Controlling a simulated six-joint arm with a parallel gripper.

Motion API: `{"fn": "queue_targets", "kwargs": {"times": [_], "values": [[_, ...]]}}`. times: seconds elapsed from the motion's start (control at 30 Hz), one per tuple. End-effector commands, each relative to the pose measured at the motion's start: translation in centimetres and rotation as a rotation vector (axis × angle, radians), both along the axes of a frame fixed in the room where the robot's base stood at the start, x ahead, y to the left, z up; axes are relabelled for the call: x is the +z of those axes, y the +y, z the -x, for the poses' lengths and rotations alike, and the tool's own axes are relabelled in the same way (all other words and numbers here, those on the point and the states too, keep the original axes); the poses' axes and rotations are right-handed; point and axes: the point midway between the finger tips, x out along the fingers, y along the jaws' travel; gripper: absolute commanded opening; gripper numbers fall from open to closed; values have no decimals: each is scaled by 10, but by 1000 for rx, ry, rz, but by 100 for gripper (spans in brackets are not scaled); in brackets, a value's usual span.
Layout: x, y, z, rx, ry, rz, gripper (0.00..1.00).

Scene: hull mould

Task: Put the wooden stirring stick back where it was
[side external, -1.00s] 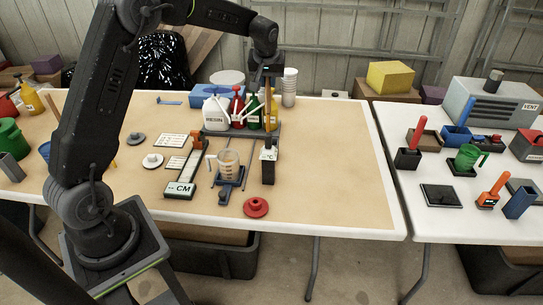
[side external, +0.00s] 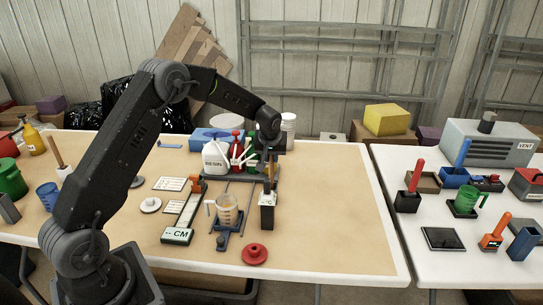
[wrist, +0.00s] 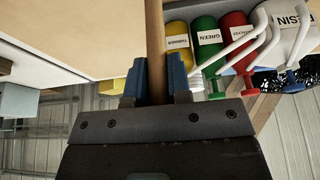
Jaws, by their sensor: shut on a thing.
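My gripper (side external: 269,163) is shut on the wooden stirring stick, which shows as a plain brown shaft (wrist: 154,50) between the blue fingers in the wrist view. In the side view my gripper is over the dark upright block with a white "°C" label (side external: 267,211), at the right of the work area. Only a short piece of the stick shows there, just above the block. I cannot tell whether its lower end is inside the block or only in front of or behind it. A clear measuring cup (side external: 227,213) with amber liquid stands just left of the block.
The RESIN jug (side external: 215,158) and coloured bottles, including a yellow one (wrist: 177,40), stand close behind my gripper. A "CM" scale (side external: 177,235) lies left of the cup and a red knobbed disc (side external: 254,254) in front. The table (side external: 335,220) is clear to the right.

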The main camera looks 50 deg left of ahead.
Motion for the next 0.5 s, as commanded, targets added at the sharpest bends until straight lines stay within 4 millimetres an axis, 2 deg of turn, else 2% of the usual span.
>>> {"fn": "queue_targets", "kwargs": {"times": [0.27, 0.3, 0.5], "values": [[-3, 0, 0, 0, 0, 0, 0], [-3, 0, 0, 0, -1, -1, 20], [-2, 0, 0, 0, -1, -1, 40]]}}
